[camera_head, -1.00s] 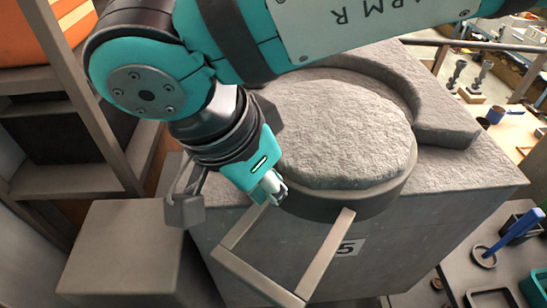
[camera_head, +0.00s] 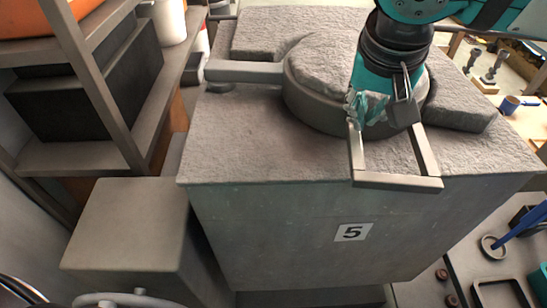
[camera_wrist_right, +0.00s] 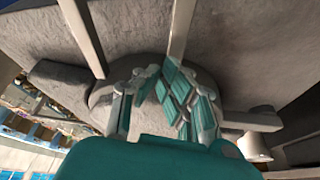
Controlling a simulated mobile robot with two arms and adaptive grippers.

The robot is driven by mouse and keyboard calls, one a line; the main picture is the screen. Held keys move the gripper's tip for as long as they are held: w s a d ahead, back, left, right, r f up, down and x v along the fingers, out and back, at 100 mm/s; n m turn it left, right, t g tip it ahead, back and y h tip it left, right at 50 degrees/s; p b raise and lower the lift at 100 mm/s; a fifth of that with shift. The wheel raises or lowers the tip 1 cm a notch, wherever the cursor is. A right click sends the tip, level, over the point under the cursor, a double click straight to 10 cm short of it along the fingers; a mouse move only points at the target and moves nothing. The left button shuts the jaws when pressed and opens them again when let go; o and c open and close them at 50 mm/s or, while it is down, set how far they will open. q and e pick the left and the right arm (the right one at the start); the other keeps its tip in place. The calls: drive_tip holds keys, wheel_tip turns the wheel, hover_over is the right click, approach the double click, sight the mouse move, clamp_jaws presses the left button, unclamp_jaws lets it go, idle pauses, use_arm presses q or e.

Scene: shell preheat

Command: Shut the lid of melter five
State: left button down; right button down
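Melter five is the grey block labelled 5 (camera_head: 353,232) in the head view. Its round, rough-topped grey lid (camera_head: 318,68) lies between raised stone pieces on the top. I cannot tell if it is fully seated. The lid's U-shaped handle (camera_head: 395,182) reaches towards the melter's front edge; its bars also show in the wrist view (camera_wrist_right: 181,28). My right gripper (camera_head: 366,110) is at the lid's front rim, beside the handle's left bar, partly covering lid and handle. Its fingertips (camera_wrist_right: 158,70) are near each other, but any grip is unclear. My left gripper is out of view.
A raised stone piece (camera_head: 270,35) stands behind the lid, and a grey bar (camera_head: 245,72) runs left from it. A shelf unit (camera_head: 85,155) and grey box (camera_head: 130,225) stand left. A tool table (camera_head: 462,270) is at lower right. The front-left melter top is clear.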

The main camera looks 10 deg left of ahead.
sight(376, 98)
drive_tip(key=w, duration=0.1)
drive_tip(key=w+d, duration=0.1)
drive_tip(key=w, duration=0.2)
drive_tip(key=shift+w+d+r, duration=0.1)
drive_tip(key=shift+w+d, duration=0.2)
drive_tip(key=shift+w, duration=0.1)
drive_tip(key=shift+s, duration=0.1)
